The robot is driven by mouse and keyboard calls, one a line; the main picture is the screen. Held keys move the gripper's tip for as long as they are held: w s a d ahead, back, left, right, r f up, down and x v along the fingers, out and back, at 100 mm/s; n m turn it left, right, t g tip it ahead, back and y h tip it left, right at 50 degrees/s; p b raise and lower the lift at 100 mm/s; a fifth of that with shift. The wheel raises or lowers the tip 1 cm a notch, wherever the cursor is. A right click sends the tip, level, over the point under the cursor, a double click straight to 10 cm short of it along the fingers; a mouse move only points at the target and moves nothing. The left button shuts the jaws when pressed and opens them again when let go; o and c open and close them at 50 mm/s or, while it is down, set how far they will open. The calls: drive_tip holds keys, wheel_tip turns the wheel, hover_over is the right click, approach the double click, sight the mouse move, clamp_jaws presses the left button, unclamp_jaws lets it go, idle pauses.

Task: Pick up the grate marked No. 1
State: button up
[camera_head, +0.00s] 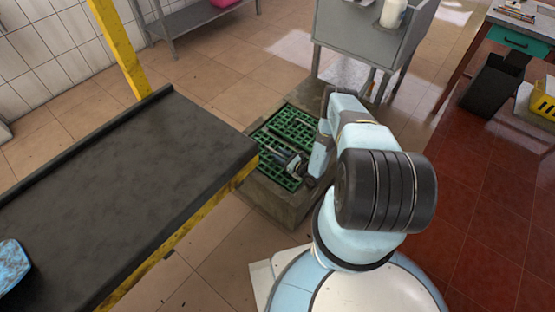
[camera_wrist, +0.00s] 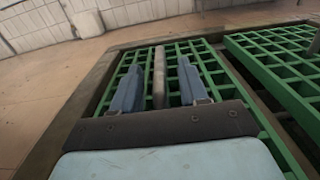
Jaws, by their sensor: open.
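Two green grates lie side by side in a stone-rimmed floor pit. One grate (camera_head: 268,168) is under my gripper (camera_head: 284,160), and it fills the middle of the wrist view (camera_wrist: 210,70). The other grate (camera_head: 292,124) lies beyond it in the head view and at the right in the wrist view (camera_wrist: 280,62). I can read no number on either. In the wrist view my gripper (camera_wrist: 159,72) is open, its two blue fingers on either side of a grey bar (camera_wrist: 159,85) over the grate. I cannot tell whether they touch it.
The stone rim (camera_head: 280,208) surrounds the grates. A dark-topped bench (camera_head: 130,180) with a yellow frame stands close on the left. A grey metal stand (camera_head: 365,35) with a white bottle (camera_head: 392,13) is behind the pit. Tiled floor is clear between bench and pit.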

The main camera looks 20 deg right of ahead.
drive_tip(key=shift+x, duration=0.8)
clamp_jaws()
idle(0.8)
